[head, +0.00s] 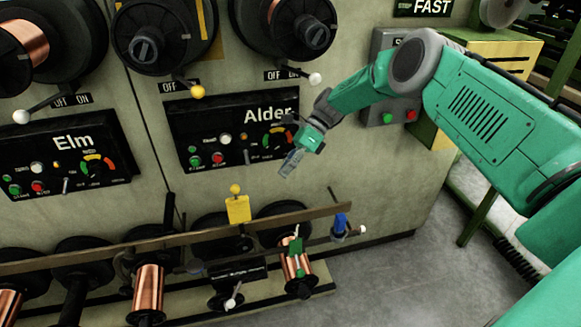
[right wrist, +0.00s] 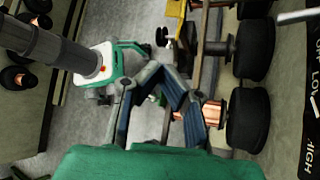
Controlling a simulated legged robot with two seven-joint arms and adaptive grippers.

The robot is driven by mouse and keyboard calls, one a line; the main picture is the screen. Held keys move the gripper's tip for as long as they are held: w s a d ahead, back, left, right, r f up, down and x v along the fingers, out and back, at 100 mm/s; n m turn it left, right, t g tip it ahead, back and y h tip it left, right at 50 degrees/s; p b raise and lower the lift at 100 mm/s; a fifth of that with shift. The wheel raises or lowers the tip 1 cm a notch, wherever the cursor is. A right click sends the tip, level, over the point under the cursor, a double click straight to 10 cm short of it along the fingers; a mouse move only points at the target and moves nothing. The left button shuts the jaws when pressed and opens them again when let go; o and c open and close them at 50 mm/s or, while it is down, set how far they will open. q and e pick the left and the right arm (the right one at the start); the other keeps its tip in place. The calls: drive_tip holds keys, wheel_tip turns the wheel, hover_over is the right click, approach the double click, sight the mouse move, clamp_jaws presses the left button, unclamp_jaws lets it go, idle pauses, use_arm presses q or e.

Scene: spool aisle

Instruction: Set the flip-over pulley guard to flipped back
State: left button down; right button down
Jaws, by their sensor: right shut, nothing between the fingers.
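A yellow plate with a round yellow knob on top, which looks like the pulley guard (head: 238,209), stands at the long rail below the Alder panel. A yellow piece also shows at the top edge of the right wrist view. I cannot tell its hinge side or exact angle. My right gripper (head: 290,164) is shut and empty, in front of the lower edge of the Alder panel, above and right of the yellow plate and apart from it. Its closed fingers (right wrist: 158,74) show in the right wrist view. My left gripper cannot be made out.
The long rail (head: 130,244) crosses in front of copper spools (head: 148,287). A green clip (head: 296,246) and a blue piece (head: 340,225) sit near its right end. The Alder panel (head: 225,105) and lever knobs are above. Grey floor (head: 385,275) is clear at right.

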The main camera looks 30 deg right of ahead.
drive_tip(key=shift+w+d, duration=0.25)
drive_tip(key=shift+d, duration=0.65)
drive_tip(key=shift+d, duration=0.1)
